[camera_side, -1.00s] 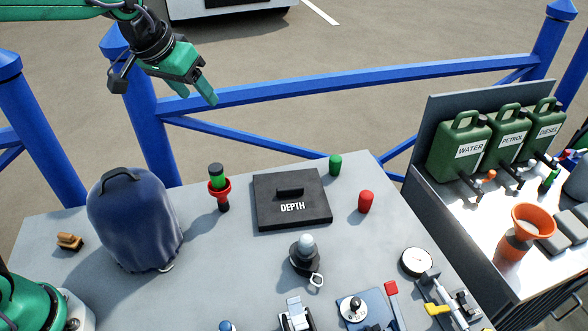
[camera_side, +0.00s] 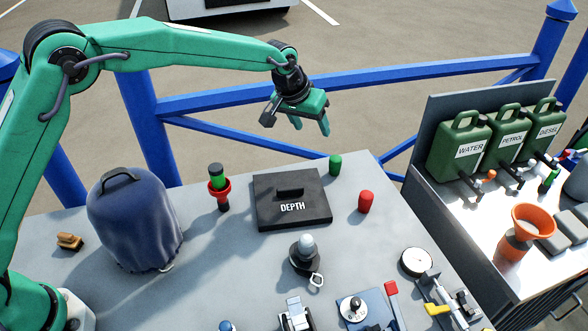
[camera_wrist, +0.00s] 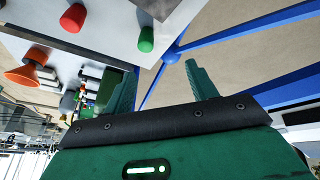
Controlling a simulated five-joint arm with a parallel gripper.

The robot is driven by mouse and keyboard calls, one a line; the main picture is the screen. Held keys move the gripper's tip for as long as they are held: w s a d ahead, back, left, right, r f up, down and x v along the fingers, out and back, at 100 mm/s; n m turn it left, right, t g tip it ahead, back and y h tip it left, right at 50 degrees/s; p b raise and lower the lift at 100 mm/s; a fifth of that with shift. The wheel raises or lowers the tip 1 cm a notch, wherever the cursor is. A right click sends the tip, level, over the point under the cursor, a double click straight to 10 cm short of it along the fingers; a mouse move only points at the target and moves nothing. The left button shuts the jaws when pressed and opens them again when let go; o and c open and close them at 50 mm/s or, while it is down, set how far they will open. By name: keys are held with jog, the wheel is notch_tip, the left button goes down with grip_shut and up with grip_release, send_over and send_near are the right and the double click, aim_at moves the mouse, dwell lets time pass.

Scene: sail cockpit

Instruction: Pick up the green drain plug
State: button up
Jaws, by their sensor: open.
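The green drain plug (camera_side: 335,165) is a small upright cylinder near the back edge of the grey table, right of the black DEPTH panel. It also shows in the wrist view (camera_wrist: 146,40), at the top, beyond the fingers. My gripper (camera_side: 312,128) is in the air above and a little left of the plug, with its fingers pointing down. In the wrist view the two fingers of my gripper (camera_wrist: 157,85) are apart with nothing between them.
A red plug (camera_side: 366,202) stands right of the green one. The DEPTH panel (camera_side: 262,217) with a raised handle lies to the left. A red holder (camera_side: 220,190) carries a green-and-black item. A blue railing (camera_side: 230,95) runs behind the table.

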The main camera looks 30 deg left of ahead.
send_near(334, 157)
notch_tip(334, 157, down, 3)
jog(key=shift+w+d, duration=0.4)
jog(key=shift+w, duration=0.05)
jog(key=shift+x, duration=1.2)
jog(key=shift+x, duration=2.6)
jog(key=shift+w+a, duration=0.1)
jog(key=shift+c, duration=0.3)
jog(key=c, duration=1)
